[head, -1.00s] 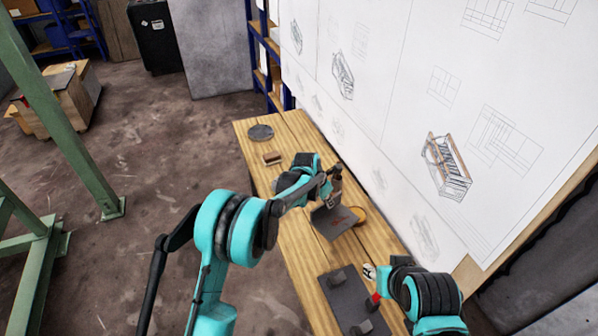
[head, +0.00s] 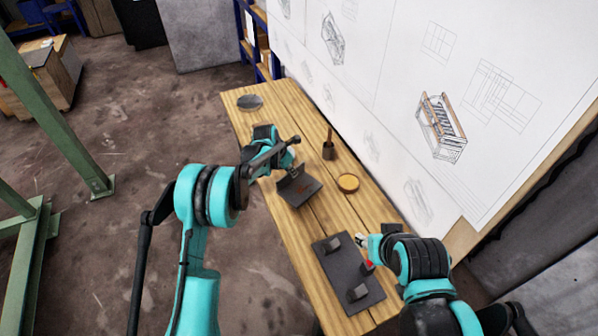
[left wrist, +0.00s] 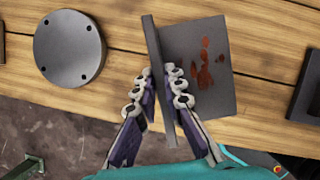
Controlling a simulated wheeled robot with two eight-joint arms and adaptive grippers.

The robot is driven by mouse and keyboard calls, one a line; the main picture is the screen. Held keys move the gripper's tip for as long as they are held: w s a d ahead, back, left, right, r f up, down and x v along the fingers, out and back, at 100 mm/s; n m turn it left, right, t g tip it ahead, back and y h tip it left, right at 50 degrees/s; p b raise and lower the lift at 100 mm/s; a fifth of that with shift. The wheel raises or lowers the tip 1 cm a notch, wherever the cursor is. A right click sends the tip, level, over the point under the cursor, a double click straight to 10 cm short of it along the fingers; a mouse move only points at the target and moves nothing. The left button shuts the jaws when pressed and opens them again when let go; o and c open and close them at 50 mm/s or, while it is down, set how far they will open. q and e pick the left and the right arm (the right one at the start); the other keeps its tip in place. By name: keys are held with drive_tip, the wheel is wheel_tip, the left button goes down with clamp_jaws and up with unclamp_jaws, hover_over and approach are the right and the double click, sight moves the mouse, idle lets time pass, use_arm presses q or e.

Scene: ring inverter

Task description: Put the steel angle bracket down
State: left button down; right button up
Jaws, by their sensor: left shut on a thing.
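The steel angle bracket (head: 301,189) is a dark grey bent plate over the left part of the bench in the head view. In the left wrist view its broad face (left wrist: 215,85) carries rust-red marks and its other flange stands edge-on between the fingers. My left gripper (head: 288,172) is shut on that flange, with a finger on each side in the left wrist view (left wrist: 158,88). I cannot tell whether the bracket touches the wood. My right gripper (head: 364,243) is beside a dark plate at the near end; its fingers are too small to read.
The dark plate (head: 333,279) bears several blocks. A yellow-rimmed round dish (head: 348,183) and a wooden-handled tool (head: 328,146) stand right of the bracket. A grey disc (head: 249,103) lies at the far end of the wooden bench (head: 293,112). A drawing board (head: 385,75) borders the right.

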sight(292, 180)
use_arm(q)
drive_tip(key=shift+f+b, duration=0.85)
drive_tip(key=shift+f, duration=1.15)
drive_tip(key=c, duration=2)
unclamp_jaws()
drive_tip(key=shift+f, duration=0.1)
drive_tip(key=o, duration=0.4)
